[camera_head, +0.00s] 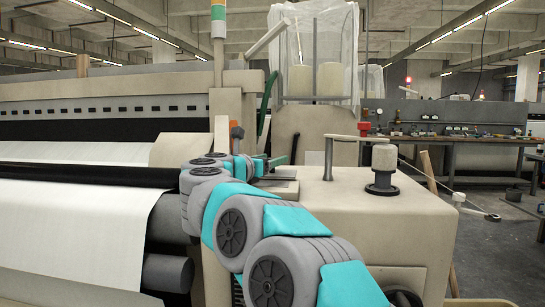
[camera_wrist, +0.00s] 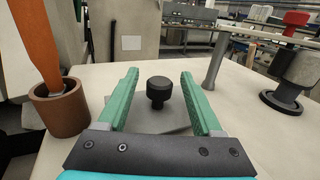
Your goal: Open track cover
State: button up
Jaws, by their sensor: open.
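A flat grey plate (camera_wrist: 150,120) with a black knob (camera_wrist: 158,90) lies on the beige top of the loom; it looks like the track cover. Part of a grey plate also shows in the head view (camera_head: 284,185), beside my arm. My gripper (camera_wrist: 159,73) is open, with its two green fingers on either side of the knob and gaps visible to both. Whether the fingertips are level with the knob cannot be told. In the head view my gripper (camera_head: 266,166) is small and partly hidden behind my arm.
A brown cup (camera_wrist: 60,108) holding an orange tool (camera_wrist: 38,45) stands left of the gripper. A grey post (camera_wrist: 216,62) and a spool on a black base (camera_head: 382,170) stand to the right. The beige top (camera_head: 340,200) is otherwise mostly clear.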

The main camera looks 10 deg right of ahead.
jog(key=shift+w+d, duration=0.3)
jog(key=shift+w, duration=0.1)
jog(key=shift+c, duration=0.2)
grip_shut()
dwell(1.0)
